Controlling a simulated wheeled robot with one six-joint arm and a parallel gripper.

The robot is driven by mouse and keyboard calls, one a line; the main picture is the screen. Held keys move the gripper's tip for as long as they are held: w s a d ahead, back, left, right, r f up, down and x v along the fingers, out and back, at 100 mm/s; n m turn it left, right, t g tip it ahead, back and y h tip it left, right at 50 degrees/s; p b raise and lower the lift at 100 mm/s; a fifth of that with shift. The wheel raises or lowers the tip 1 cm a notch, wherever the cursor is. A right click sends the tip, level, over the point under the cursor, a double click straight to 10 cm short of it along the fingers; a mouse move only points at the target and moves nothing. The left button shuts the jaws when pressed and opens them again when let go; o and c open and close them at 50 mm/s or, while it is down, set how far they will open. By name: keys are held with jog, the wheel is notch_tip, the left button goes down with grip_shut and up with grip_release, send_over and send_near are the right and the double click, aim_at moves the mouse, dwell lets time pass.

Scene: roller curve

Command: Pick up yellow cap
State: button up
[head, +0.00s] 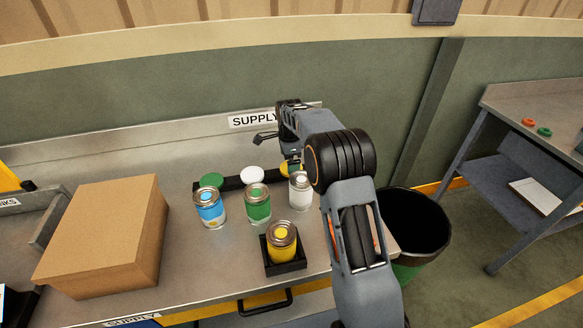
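A yellow cap (284,169) shows in small part at the right end of a black rack (232,184) at the back of the steel table. My arm and the white can cover some of it. A green cap (211,180) and a white cap (252,175) sit in the same rack to its left. My gripper (292,163) points down just above and beside the yellow cap. Its fingertips are small and partly hidden, so I cannot tell whether it is open or touching the cap.
In front of the rack stand a blue can (209,208), a green can (258,205) and a white can (300,192). A yellow can (282,250) sits in a black holder (291,267). A cardboard box (105,235) fills the left. A bin (417,222) stands right of the table.

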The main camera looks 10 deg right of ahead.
jog(key=shift+f, duration=1.25)
jog(key=c, duration=0.7)
jog(key=shift+o, duration=0.2)
jog(key=shift+r, duration=0.15)
